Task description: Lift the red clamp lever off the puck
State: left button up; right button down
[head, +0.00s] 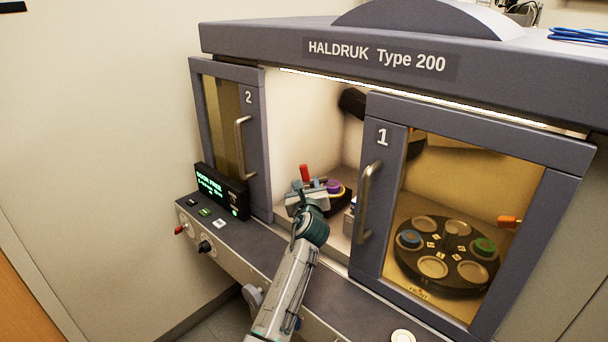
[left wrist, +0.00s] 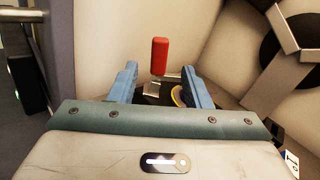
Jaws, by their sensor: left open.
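The red clamp lever (head: 304,173) stands upright inside the machine, in the opening between doors 2 and 1. It also shows in the left wrist view (left wrist: 160,56), between and beyond my fingers. My left gripper (head: 308,184) reaches into the opening; its blue fingers (left wrist: 165,85) are apart with no object gripped between them. A purple puck (head: 334,187) with a yellow ring lies just right of the lever; the yellow rim (left wrist: 178,96) shows beside my right-hand finger. What lies directly under the lever is mostly hidden by my gripper. My right gripper is not in view.
Door 2 (head: 252,150) with its handle stands left of the opening, door 1 (head: 383,200) right of it. Behind door 1's glass is a black carousel (head: 454,258) with coloured pucks. A display (head: 220,190) and control panel lie at the front left.

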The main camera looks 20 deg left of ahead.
aim_at(304, 172)
pick_arm(q)
jog(key=x, duration=0.8)
jog(key=shift+w+a+f, duration=0.1)
jog(key=shift+w+a, duration=0.05)
jog(key=shift+w, duration=0.05)
jog(key=shift+c, duration=0.2)
grip_shut()
